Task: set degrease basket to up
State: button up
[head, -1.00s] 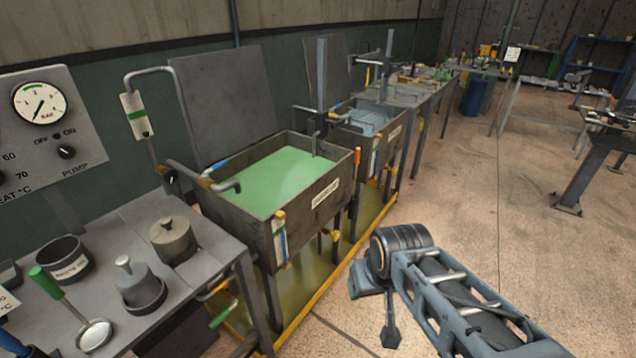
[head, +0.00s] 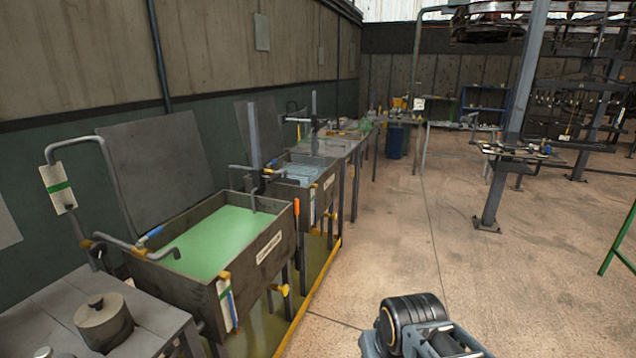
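A grey open tank (head: 181,292) full of green liquid (head: 205,240) stands at the left; the white label (head: 269,247) on its front is too small to read surely. No basket shows above the liquid; whether one lies under it cannot be told. A dark upright post (head: 253,150) rises at the tank's far end, with a thin rod dipping into the liquid. An orange handle (head: 296,207) stands upright at the tank's far right corner. Part of my arm shows at the bottom, right of the tank and apart from it. My gripper is not in view.
A second tank with bluish liquid (head: 299,174) stands behind the first. A bench with a lidded pot (head: 103,322) is at the lower left. A yellow-edged tray (head: 308,304) lies beneath the tanks. Open floor (head: 400,245) spreads to the right, up to a grey post (head: 507,130).

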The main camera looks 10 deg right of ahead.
aim_at(260, 176)
jog(key=z, duration=0.65)
jog(key=i, duration=1.5)
jog(key=u, duration=1.4)
jog(key=i, duration=0.95)
jog(key=u, duration=0.95)
